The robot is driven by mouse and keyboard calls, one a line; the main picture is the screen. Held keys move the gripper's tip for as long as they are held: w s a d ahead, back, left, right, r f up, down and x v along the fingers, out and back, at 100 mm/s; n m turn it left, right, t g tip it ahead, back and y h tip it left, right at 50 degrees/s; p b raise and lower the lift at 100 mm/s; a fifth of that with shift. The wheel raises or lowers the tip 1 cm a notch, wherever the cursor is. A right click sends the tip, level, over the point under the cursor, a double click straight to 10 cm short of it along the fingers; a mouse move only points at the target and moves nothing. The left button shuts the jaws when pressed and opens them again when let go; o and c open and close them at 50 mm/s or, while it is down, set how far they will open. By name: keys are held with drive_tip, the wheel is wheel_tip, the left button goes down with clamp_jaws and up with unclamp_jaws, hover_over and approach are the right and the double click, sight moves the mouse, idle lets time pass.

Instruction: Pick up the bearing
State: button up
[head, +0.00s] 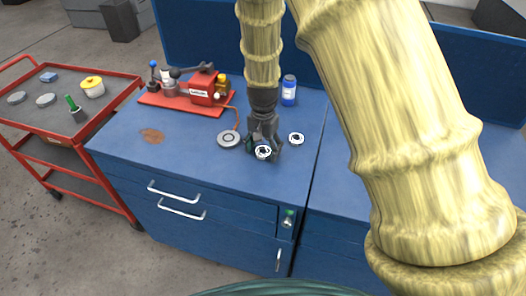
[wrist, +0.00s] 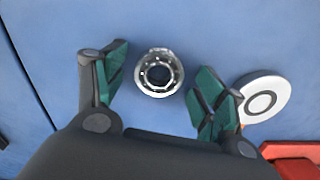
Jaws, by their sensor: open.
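A round metal bearing (head: 263,152) lies on the blue bench top, just by the fingertips of my gripper (head: 263,147). In the wrist view a bearing (wrist: 158,72) shows as a silver ring with a dark centre, lying between my two green-padded fingers. My gripper (wrist: 161,82) is open and points down at the bench, with a gap to the ring on both sides. A second, similar bearing (head: 296,139) lies to the right of my gripper in the head view. I cannot tell how high the fingertips are above the bench.
A grey disc (head: 228,139) lies left of my gripper; it also shows in the wrist view (wrist: 264,97). A red pump unit (head: 205,87) stands behind left, and a blue bottle (head: 289,90) behind right. A red cart (head: 90,135) stands at the left. The bench front is clear.

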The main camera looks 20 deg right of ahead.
drive_tip(key=shift+s+r, duration=0.25)
drive_tip(key=shift+s, duration=0.05)
drive_tip(key=shift+w+f, duration=0.15)
drive_tip(key=shift+w, duration=0.05)
drive_tip(key=c, duration=1)
drive_tip(key=shift+c, duration=1)
drive_tip(key=shift+s, duration=0.1)
